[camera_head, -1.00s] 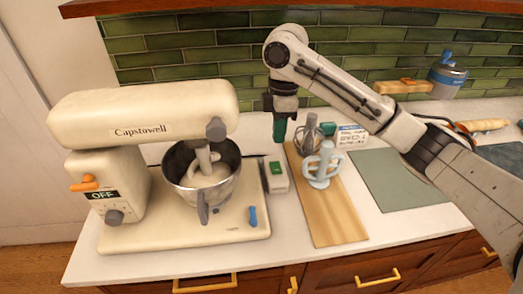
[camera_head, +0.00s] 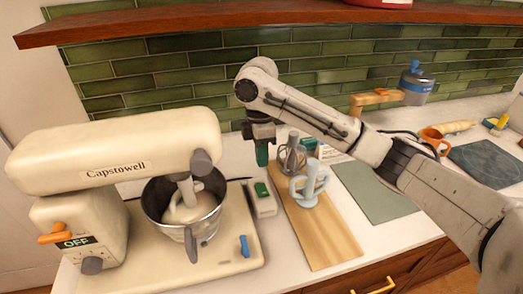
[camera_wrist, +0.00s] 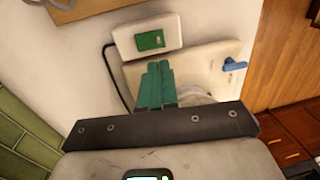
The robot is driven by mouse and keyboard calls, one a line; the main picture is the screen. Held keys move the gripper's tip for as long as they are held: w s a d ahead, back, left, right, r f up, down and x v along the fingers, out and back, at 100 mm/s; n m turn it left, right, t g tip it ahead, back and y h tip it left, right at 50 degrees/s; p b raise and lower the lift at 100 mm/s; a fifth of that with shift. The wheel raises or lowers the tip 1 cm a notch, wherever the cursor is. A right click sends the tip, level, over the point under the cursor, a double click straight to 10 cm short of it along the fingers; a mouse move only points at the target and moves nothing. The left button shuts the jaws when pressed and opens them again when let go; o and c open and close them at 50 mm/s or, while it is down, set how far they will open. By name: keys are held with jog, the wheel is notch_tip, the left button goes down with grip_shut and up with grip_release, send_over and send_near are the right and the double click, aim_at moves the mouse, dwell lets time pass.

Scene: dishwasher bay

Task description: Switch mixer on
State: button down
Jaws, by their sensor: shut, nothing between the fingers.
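The cream Capstowell mixer (camera_head: 115,150) stands at the left of the counter. Its label (camera_head: 75,242) reads OFF, below an orange lever (camera_head: 65,233); a grey knob (camera_head: 92,265) sits lower. Its head is down over a steel bowl (camera_head: 205,206). A white box with a green switch (camera_head: 262,190) sits just right of the mixer base, and a dark cord runs by it; the box also shows in the wrist view (camera_wrist: 127,41). My gripper (camera_head: 262,160), with green fingers, is shut and empty above the counter, behind the box in the head view. In the wrist view the fingertips (camera_wrist: 156,66) point toward the box.
A green mat (camera_head: 375,190) lies further right. A wooden shelf (camera_head: 250,15) overhangs the back. A blue lever (camera_head: 244,246) sits on the mixer base.

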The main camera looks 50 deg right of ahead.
aim_at(263, 193)
jog(key=f, duration=0.6)
jog(key=s+f+p, duration=0.1)
jog(key=f, duration=0.2)
jog(key=shift+a+f, duration=0.3)
